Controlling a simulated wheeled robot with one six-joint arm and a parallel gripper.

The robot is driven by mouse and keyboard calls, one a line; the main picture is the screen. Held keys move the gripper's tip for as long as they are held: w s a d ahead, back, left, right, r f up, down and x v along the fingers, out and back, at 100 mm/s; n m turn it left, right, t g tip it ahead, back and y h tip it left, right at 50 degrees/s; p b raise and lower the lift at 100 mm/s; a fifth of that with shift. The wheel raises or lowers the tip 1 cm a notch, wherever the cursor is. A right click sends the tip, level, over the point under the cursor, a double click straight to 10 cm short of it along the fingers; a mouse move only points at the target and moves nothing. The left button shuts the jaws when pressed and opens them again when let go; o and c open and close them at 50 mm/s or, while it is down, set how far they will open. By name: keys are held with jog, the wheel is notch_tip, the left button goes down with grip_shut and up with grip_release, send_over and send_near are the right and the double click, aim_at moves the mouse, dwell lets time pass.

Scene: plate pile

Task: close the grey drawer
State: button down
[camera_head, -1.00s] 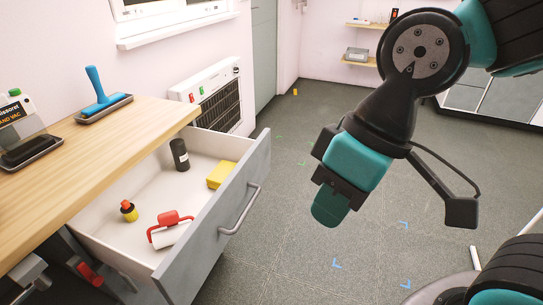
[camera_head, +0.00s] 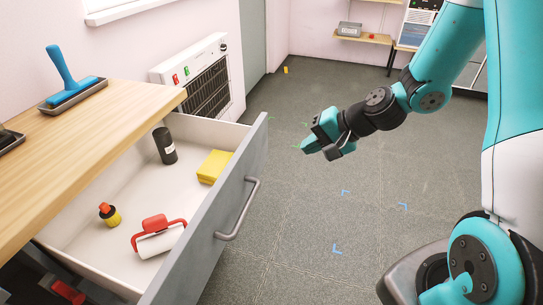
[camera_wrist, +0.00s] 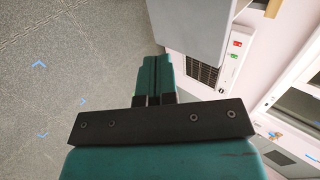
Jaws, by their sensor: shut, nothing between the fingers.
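The grey drawer (camera_head: 208,232) is pulled well out from under the wooden worktop. Its front panel faces right and carries a curved metal handle (camera_head: 239,208). Inside lie a black bottle (camera_head: 165,146), a yellow block (camera_head: 215,166), a small yellow and black bottle with a red top (camera_head: 109,214) and a white roller with a red frame (camera_head: 159,238). My gripper (camera_head: 305,147) is shut and empty, in the air to the right of the drawer front and apart from it. In the wrist view the shut fingers (camera_wrist: 154,75) point toward a grey panel (camera_wrist: 190,25), likely the drawer front.
The wooden worktop (camera_head: 75,135) holds a blue-handled tool on a tray (camera_head: 70,88). A white heater unit (camera_head: 196,80) stands by the wall behind the drawer. A shelf (camera_head: 362,39) is at the back. The floor (camera_head: 300,225) right of the drawer is clear.

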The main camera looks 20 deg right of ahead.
aim_at(256, 161)
jog(key=x, duration=0.4)
jog(key=r+x, duration=0.1)
jog(key=x, duration=0.3)
jog(key=w+a+x, duration=0.1)
jog(key=x, duration=0.3)
jog(key=shift+w+a+r, duration=0.1)
jog(key=shift+a+r, duration=0.05)
jog(key=shift+a, duration=0.05)
jog(key=shift+w+a, duration=0.15)
jog(key=shift+a, duration=0.05)
jog(key=shift+w+a, duration=0.1)
